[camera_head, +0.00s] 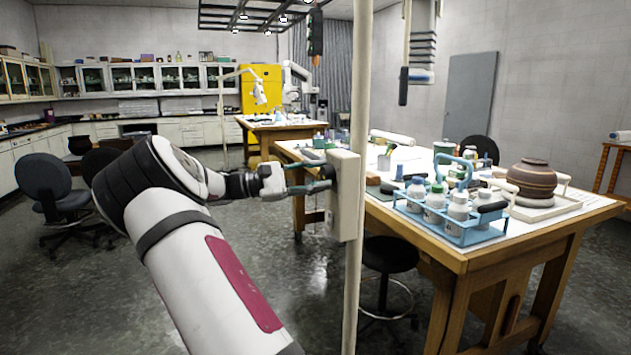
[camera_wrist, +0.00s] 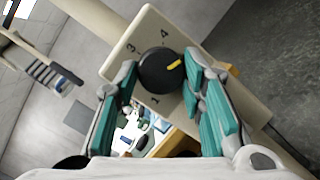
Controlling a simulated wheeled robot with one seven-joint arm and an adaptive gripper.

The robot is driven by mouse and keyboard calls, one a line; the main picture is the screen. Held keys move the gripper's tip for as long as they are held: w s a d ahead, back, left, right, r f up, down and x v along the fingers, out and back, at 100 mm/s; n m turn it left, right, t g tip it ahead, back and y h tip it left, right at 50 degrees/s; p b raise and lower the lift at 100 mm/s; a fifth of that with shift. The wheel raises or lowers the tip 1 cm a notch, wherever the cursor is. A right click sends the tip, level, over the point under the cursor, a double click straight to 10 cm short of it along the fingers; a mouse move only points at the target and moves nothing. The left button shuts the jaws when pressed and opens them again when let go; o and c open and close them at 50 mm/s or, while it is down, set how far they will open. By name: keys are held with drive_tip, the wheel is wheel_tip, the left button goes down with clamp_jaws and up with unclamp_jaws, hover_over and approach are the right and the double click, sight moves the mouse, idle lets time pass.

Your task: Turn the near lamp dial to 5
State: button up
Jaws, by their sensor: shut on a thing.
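The lamp dial (camera_wrist: 153,73) is a round black knob with a yellow pointer, on a cream control box (camera_wrist: 125,35) that is fixed to a pale post. In the wrist view the pointer faces right and slightly up, towards the right finger. The numbers 3, 4 and 1 show around the dial; whatever the pointer faces is hidden by that finger. My gripper (camera_wrist: 160,64) is shut on the dial, one teal finger at each side. In the head view my gripper (camera_head: 322,178) reaches the left face of the box (camera_head: 346,205), and the dial is mostly hidden.
The pale post (camera_head: 356,290) rises close in front of a wooden table (camera_head: 420,228). That table bears a blue bottle rack (camera_head: 470,236) and a brown pot (camera_head: 532,178). A black stool (camera_head: 388,254) stands beneath it. Open floor lies at the left, with dark chairs (camera_head: 50,180) beyond.

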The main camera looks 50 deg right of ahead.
drive_tip(key=shift+m+y+b, duration=0.3)
drive_tip(key=shift+m+y, duration=0.1)
drive_tip(key=shift+m, duration=0.7)
drive_tip(key=o, duration=1.1)
drive_tip(key=shift+o, duration=0.2)
drive_tip(key=shift+w, duration=0.1)
drive_tip(key=r+v, duration=0.1)
drive_tip(key=v, duration=1.1)
drive_tip(key=shift+f, duration=0.4)
